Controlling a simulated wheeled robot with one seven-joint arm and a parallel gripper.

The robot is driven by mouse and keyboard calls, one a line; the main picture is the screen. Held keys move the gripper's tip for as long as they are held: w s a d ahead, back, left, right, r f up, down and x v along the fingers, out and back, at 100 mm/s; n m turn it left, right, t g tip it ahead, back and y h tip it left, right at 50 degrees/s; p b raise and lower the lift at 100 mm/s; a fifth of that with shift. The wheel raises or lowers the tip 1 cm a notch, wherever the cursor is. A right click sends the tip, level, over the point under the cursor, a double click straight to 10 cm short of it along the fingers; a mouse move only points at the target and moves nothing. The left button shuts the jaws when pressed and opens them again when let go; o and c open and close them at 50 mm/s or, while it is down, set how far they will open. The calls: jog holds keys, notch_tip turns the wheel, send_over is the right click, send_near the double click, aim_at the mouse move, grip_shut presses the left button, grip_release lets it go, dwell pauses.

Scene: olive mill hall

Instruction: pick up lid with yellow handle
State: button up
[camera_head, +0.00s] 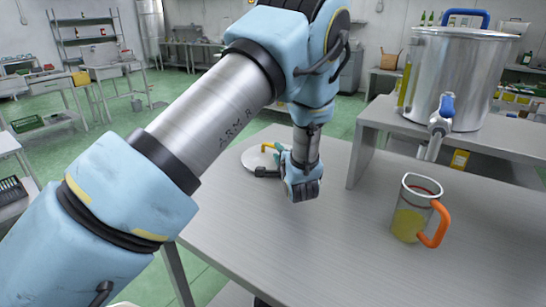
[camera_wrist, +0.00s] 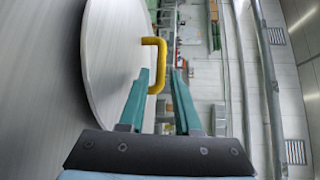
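The lid (camera_head: 251,160) is a pale round disc on the grey table's far left part, partly hidden by my gripper in the head view. Its yellow handle (camera_head: 267,147) shows beside the green fingers. In the wrist view the lid (camera_wrist: 112,62) fills the left side, and the yellow handle (camera_wrist: 161,62) sticks out from it. My gripper (camera_wrist: 161,74) is open. Its two green fingers reach to the handle, with the handle's outer bar seen between the fingertips. I cannot tell whether either finger touches it.
A clear mug (camera_head: 411,208) with yellow liquid and an orange handle stands on the table (camera_head: 310,255). A large steel pot (camera_head: 462,75) with a tap stands on a raised shelf (camera_head: 385,120) at the right. The table's front middle is clear.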

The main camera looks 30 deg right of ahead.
aim_at(274, 148)
jog(key=shift+p+x, duration=1.2)
jog(key=shift+x, duration=1.55)
jog(key=shift+c, duration=0.3)
grip_shut()
